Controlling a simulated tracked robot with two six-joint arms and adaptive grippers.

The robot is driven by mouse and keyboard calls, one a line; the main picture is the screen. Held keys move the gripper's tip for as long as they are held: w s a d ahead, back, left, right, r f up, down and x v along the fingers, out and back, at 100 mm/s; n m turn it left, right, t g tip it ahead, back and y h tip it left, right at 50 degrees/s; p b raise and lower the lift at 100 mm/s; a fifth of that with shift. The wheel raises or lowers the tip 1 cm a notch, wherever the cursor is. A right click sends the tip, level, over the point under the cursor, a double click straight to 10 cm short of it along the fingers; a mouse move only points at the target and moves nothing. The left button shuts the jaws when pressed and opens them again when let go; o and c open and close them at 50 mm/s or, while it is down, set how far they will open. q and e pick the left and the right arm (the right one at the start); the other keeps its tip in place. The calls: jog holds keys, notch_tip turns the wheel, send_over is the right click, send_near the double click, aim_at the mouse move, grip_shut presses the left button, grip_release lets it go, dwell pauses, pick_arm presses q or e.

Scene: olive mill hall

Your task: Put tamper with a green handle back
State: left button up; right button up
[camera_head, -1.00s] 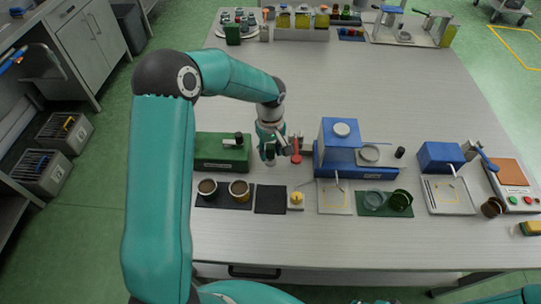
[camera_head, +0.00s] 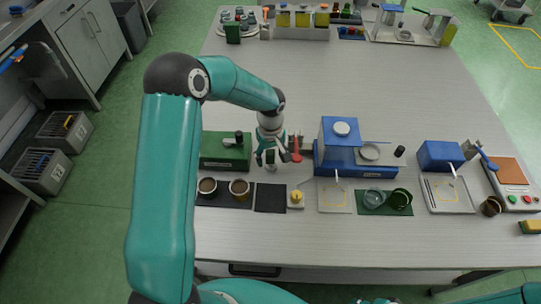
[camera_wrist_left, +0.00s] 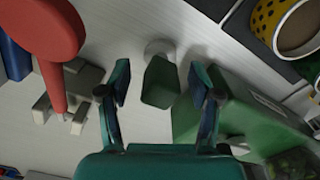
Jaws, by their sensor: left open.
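The tamper with a green handle stands upright on the pale table, its metal base visible in the head view (camera_head: 271,167). In the left wrist view its dark green handle (camera_wrist_left: 160,82) points towards the camera. My left gripper (camera_head: 276,156) is above it and open. In the left wrist view the fingers (camera_wrist_left: 160,95) are on either side of the handle, with a gap on both sides. An empty black mat (camera_head: 270,198) lies just in front of the tamper.
A green box (camera_head: 225,152) is close on the left. A red-handled tool (camera_head: 297,150) is close on the right, near the blue machine (camera_head: 352,155). Two cups (camera_head: 239,188) stand on a dark mat, front left.

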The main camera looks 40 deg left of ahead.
pick_arm(q)
jog(key=shift+r, duration=0.2)
notch_tip(320, 180, up, 12)
jog(key=b, duration=0.2)
jog(key=shift+f, duration=0.1)
dwell(0.5)
